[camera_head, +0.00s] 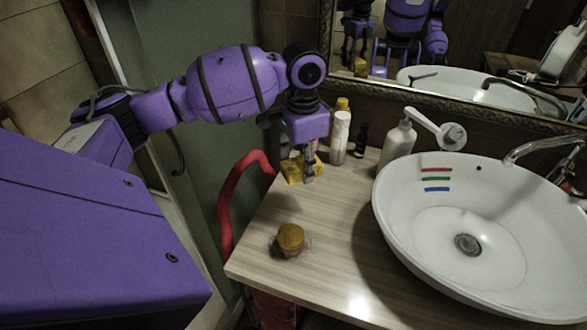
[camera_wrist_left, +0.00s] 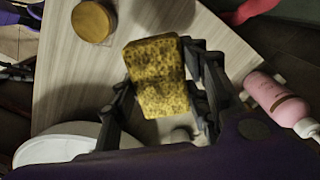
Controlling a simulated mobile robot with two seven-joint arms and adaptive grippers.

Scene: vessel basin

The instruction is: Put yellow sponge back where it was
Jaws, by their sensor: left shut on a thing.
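The yellow sponge (camera_head: 292,170) is at the back left of the wooden counter, under my left gripper (camera_head: 308,165). In the left wrist view the sponge (camera_wrist_left: 158,78) is between the two fingers of my left gripper (camera_wrist_left: 172,92), which is shut on it. The head view does not clearly show whether the sponge touches the counter. My right gripper is not in view.
A jar with a yellow-brown lid (camera_head: 290,238) stands at the counter's front left. A pink bottle (camera_wrist_left: 280,100) is close to the fingers. A white basin (camera_head: 470,230) fills the right. The middle counter is clear.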

